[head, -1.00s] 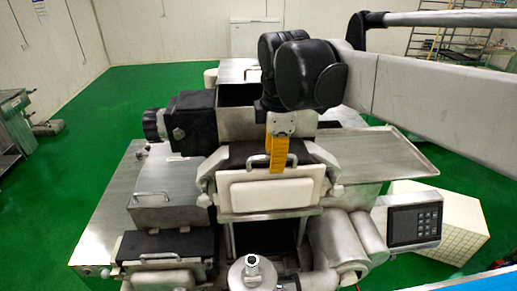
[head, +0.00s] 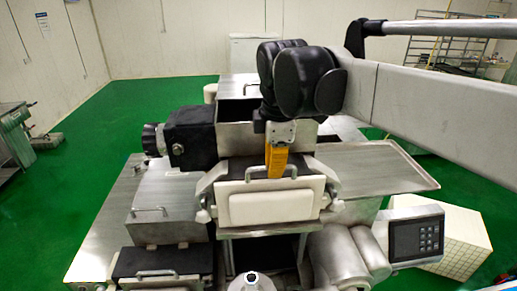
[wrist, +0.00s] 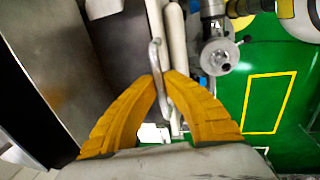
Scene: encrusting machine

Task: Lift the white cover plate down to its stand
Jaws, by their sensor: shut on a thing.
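The white cover plate (head: 270,206) stands upright at the front of the encrusting machine, between two metal side brackets. It has a metal bar handle along its top edge. My gripper (head: 276,177) comes down from above, and its yellow fingers are shut on this handle near its middle. In the wrist view, the fingertips of my gripper (wrist: 164,82) close around the metal handle (wrist: 154,55). The plate shows there only as a narrow pale strip (wrist: 178,45). I cannot clearly make out its stand in either view.
A flat metal tray (head: 415,181) juts out to the right of the plate. A control panel (head: 414,238) and a white tiled box (head: 462,240) are at lower right. A dark cover with a handle (head: 165,262) is at lower left. Green floor is open around the machine.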

